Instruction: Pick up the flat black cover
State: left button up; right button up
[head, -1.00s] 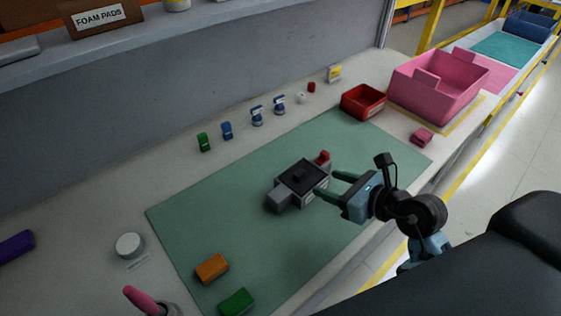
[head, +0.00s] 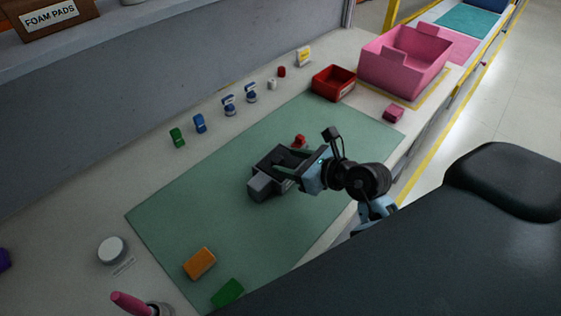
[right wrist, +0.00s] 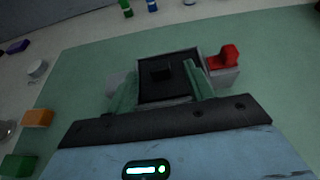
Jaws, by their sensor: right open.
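The flat black cover (right wrist: 165,82) lies on top of the grey module, with a small raised block near its middle. In the head view the cover (head: 271,160) is partly hidden by my right gripper. The grey module (head: 262,187) stands on the green mat and has a red part (right wrist: 224,57) at its right side in the right wrist view. My right gripper (head: 285,164) is open, its green fingers (right wrist: 162,88) on either side of the cover's near part. I cannot tell whether they touch it. My left gripper is not in view.
The green mat (head: 200,215) has free room around the module. An orange block (head: 199,263) and a green block (head: 228,292) lie at its near left. A red bin (head: 333,83) and a pink crate (head: 405,62) stand at the back right.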

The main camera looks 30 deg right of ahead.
aim_at(278, 159)
jog(key=x, duration=0.3)
jog(key=shift+w+a, duration=0.25)
jog(key=shift+w, duration=0.05)
jog(key=shift+f, duration=0.1)
jog(key=c, duration=1)
jog(key=shift+c, duration=0.2)
